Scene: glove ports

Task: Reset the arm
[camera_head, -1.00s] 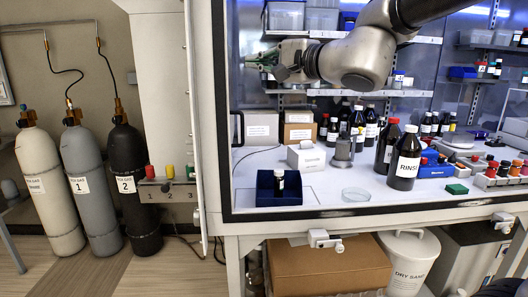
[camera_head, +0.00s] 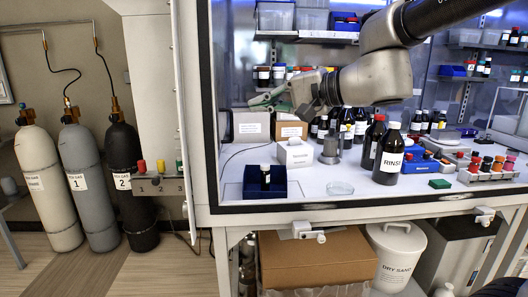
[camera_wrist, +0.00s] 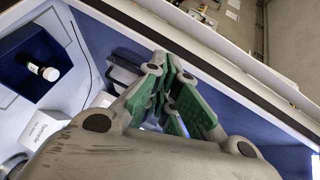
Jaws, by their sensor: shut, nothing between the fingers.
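My gripper (camera_head: 258,103) is in the upper left of the cabinet opening in the head view, shut and empty, pointing left. It is in the air above the bench, in front of the back shelves. In the wrist view its green-padded fingers (camera_wrist: 172,100) are together with nothing between them. My arm comes in from the upper right in the head view.
Below my gripper stand a blue bin (camera_head: 250,184) with a small vial (camera_head: 265,172) in it and a white box (camera_head: 296,154). A RINSE bottle (camera_head: 389,156), a glass dish (camera_head: 340,188) and racks of vials (camera_head: 490,166) stand to the right. Gas cylinders (camera_head: 88,185) are outside at left.

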